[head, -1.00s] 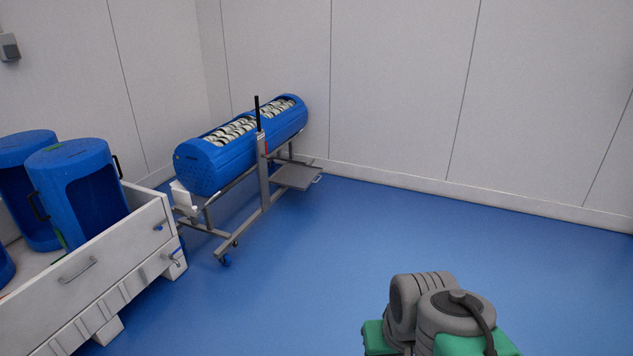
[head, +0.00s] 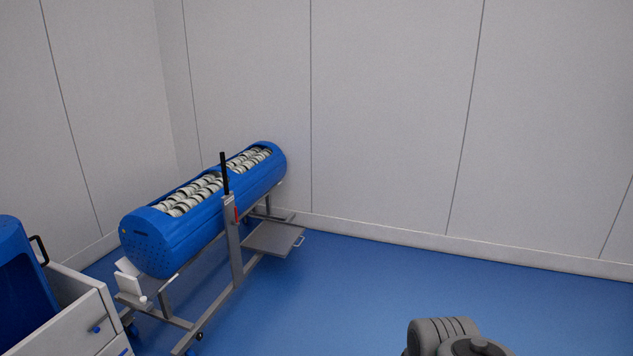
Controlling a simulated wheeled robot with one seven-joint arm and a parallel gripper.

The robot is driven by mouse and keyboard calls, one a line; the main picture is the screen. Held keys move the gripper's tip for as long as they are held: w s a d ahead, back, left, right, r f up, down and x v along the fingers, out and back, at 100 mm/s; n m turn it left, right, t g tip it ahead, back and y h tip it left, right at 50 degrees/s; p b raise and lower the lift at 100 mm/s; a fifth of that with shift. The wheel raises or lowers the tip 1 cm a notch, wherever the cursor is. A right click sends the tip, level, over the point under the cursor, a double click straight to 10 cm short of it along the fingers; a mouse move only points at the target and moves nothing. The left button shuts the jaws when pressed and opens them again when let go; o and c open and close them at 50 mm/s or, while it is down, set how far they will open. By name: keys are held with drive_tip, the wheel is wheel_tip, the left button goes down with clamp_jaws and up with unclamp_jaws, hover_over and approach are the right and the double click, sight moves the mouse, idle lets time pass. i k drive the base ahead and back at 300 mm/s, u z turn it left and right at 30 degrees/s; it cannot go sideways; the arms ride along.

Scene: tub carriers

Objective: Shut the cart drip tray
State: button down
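The cart (head: 231,240) stands at the left centre in the head view, with a long blue tub (head: 160,243) lying along it, filled with rows of pale rolled items. The drip tray (head: 272,239) is a flat grey panel low on the cart's right side. It sticks out to the right, past the frame, with a small handle (head: 299,241) at its outer edge. My gripper is outside the picture. Only a grey part of my own arm shows at the bottom right, well apart from the tray.
A white crate (head: 83,320) with a blue tub (head: 22,275) in it stands at the lower left, close to the cart's near end. Pale walls stand behind. The blue floor (head: 390,290) right of the cart is clear.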

sight(276, 239)
drive_tip(key=i, duration=2.6)
drive_tip(key=u, duration=0.7)
drive_tip(key=i, duration=2.3)
drive_tip(key=u, duration=0.4)
